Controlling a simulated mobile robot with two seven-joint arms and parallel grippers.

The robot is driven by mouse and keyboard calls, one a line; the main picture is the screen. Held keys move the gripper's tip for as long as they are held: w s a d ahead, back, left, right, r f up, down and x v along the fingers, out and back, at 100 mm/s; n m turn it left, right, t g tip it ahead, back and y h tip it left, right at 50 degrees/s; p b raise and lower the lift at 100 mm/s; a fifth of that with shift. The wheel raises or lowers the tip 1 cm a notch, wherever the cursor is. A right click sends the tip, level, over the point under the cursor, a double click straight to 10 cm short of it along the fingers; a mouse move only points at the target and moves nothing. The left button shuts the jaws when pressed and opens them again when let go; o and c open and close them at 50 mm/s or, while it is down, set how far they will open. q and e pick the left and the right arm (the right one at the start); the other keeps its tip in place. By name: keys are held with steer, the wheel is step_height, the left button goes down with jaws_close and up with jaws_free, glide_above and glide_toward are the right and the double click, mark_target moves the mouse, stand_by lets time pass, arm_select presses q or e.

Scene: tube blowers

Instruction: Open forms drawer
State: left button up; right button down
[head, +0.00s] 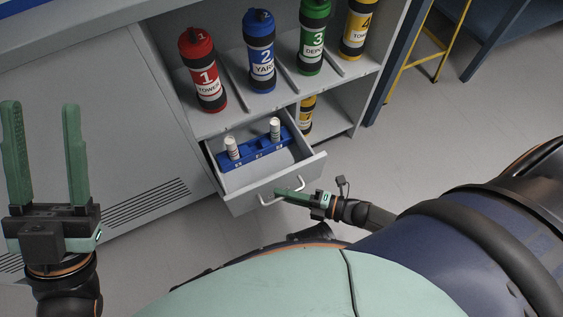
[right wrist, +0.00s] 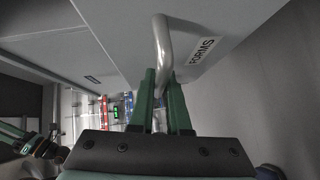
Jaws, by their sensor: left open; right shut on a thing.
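The forms drawer (head: 243,205) is pulled out from the cabinet in the head view, and its inside shows. Its front carries a FORMS label (right wrist: 201,51) in the right wrist view. A metal bar handle (right wrist: 162,45) is on that front; it also shows in the head view (head: 267,203). My right gripper (right wrist: 161,85) is shut on the handle, with its green fingers on either side of the bar. It also shows in the head view (head: 284,192). My left gripper (head: 43,115) is open and empty at the left, away from the drawer, fingers pointing up.
A blue rack (head: 254,153) with two white-capped vials is inside the drawer. Above it, numbered red (head: 206,82), blue (head: 261,58), green (head: 313,42) and yellow (head: 357,25) canisters stand on a shelf. Another yellow one (head: 307,115) is beside the drawer.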

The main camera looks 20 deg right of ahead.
steer(key=shift+s+d, duration=0.1)
stand_by(0.3)
steer(key=c, duration=0.9)
jaws_free()
steer(key=p+v, duration=0.2)
steer(key=v, duration=1)
steer(key=shift+s, duration=0.2)
steer(key=shift+d+r, duration=0.1)
